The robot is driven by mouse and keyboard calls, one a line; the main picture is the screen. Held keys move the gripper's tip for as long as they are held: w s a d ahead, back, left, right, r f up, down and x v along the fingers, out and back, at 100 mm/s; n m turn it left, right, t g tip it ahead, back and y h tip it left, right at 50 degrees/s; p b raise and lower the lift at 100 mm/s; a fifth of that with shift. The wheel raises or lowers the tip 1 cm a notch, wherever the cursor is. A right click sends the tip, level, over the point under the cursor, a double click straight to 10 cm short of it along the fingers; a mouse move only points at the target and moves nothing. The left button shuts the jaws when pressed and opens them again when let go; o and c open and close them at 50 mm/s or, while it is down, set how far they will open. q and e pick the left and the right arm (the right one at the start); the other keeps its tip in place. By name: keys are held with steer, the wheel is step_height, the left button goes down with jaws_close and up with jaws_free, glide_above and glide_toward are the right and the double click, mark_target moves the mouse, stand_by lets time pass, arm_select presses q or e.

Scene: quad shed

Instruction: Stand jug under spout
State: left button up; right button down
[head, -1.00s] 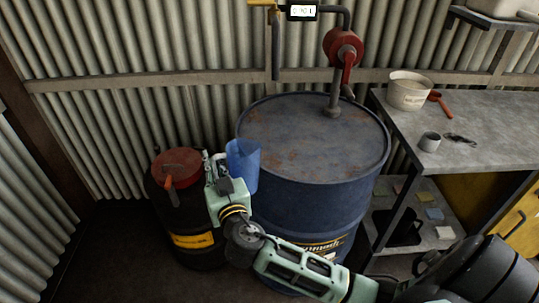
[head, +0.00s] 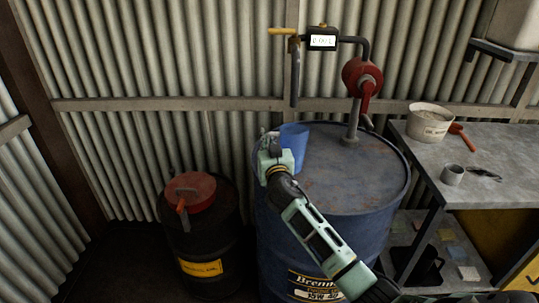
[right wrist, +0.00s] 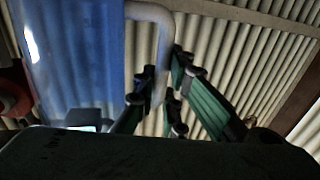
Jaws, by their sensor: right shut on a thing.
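My right gripper (head: 276,146) is shut on the handle of a translucent blue jug (head: 294,139). The jug is upright and overlaps the rear left of the blue drum's top (head: 345,185) in the head view. In the right wrist view the jug (right wrist: 75,60) fills the left, with its pale handle (right wrist: 163,40) between the fingers (right wrist: 165,95). The spout (head: 295,82), a grey pipe hanging from a tap with a yellow lever, ends a little above the jug in the picture. I cannot tell how they line up in depth. My left gripper is out of view.
A red hand pump (head: 362,78) stands on the drum, piped to a meter (head: 322,40). A dark drum with a red lid (head: 190,190) stands at left.

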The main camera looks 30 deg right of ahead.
step_height(320, 180, down, 4)
steer(key=shift+r, duration=0.2)
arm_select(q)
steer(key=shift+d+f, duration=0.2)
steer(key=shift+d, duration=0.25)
arm_select(e)
steer(key=shift+f+b, duration=0.1)
steer(key=shift+b, duration=0.2)
steer(key=c, duration=2.3)
jaws_free()
steer(key=o, duration=0.5)
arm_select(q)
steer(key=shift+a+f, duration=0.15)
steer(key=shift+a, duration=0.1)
